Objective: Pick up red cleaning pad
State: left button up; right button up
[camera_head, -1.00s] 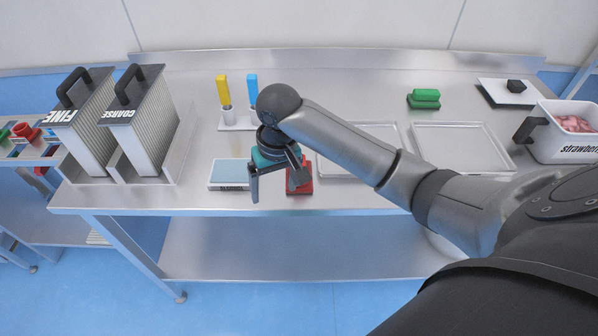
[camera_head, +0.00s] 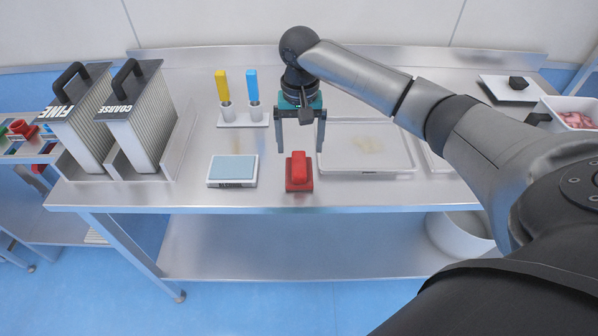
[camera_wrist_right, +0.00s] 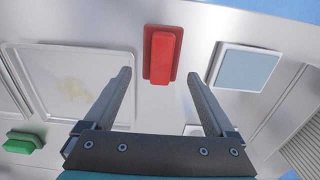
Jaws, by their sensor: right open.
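The red cleaning pad (camera_head: 299,172) lies on the steel table near its front edge, between a blue-topped square device and a tray. It also shows in the right wrist view (camera_wrist_right: 162,55), ahead of the fingertips and between their lines. My right gripper (camera_head: 300,150) is open and empty, with its two fingers apart just behind and above the pad in the head view. The fingers also show in the right wrist view (camera_wrist_right: 160,75), with nothing between them. My left gripper is not in view.
The blue-topped square device (camera_head: 232,170) is left of the pad. A shallow tray (camera_head: 400,172) is right of it. A holder (camera_head: 243,118) with yellow and blue handled tools stands behind. A green pad (camera_wrist_right: 22,142) shows in the wrist view. COARSE and FINE graters (camera_head: 145,125) stand left.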

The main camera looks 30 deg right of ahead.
aim_at(299, 163)
jog(key=shift+a+f+b, duration=0.15)
jog(key=shift+f+b, duration=0.6)
jog(key=shift+f, duration=2.75)
jog(key=shift+c, duration=0.3)
jog(key=c, duration=1)
notch_tip(299, 163, up, 20)
jog(key=p, duration=0.3)
jog(key=shift+p, duration=0.4)
